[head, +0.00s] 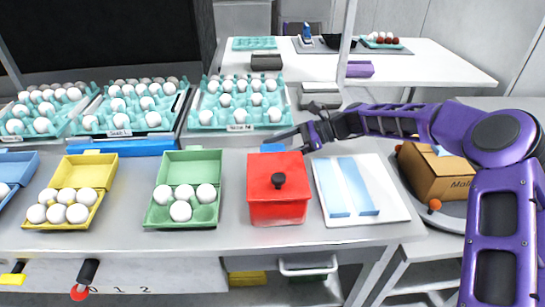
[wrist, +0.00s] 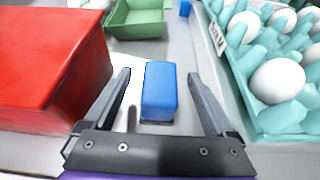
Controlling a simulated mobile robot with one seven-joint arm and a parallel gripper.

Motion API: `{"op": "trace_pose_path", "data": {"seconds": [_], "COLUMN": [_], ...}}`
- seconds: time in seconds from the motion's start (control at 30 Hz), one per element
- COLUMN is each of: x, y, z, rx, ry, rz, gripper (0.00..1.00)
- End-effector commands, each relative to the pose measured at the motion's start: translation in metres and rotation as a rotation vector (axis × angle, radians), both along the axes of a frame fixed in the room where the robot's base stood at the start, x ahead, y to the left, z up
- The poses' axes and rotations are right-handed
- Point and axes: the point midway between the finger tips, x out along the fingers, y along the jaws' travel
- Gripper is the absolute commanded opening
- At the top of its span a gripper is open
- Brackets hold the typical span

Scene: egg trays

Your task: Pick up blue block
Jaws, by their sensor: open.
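The blue block (wrist: 160,90) stands on the grey worktop, between the two open fingers of my gripper (wrist: 160,85) in the wrist view. Gaps show between it and both fingers. In the head view only the top of the blue block (head: 273,148) shows behind the red box. There my gripper (head: 296,139) is just right of the block; its fingers are small and partly hard to make out.
The red box (head: 277,205) with a black knob stands close in front of the block. A teal egg tray (head: 205,118) is close behind it. A green carton (head: 150,214) is to the left, a white board (head: 395,207) to the right. A long blue bar (head: 120,147) lies further left.

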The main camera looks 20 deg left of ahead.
Motion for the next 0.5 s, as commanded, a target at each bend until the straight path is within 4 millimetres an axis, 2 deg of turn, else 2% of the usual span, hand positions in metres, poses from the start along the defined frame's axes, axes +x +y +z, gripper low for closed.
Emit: {"op": "trace_pose_path", "data": {"seconds": [0.27,0.37,0.5], "x": [-0.0021,-0.0020,-0.0019], "y": [0.0038,0.0037,0.0035], "z": [-0.0014,-0.0013,-0.0012], "rx": [0.000,0.000,0.000], "ry": [0.000,-0.001,-0.001], "rz": [0.000,0.000,0.000], "gripper": [0.90,0.76,0.50]}}
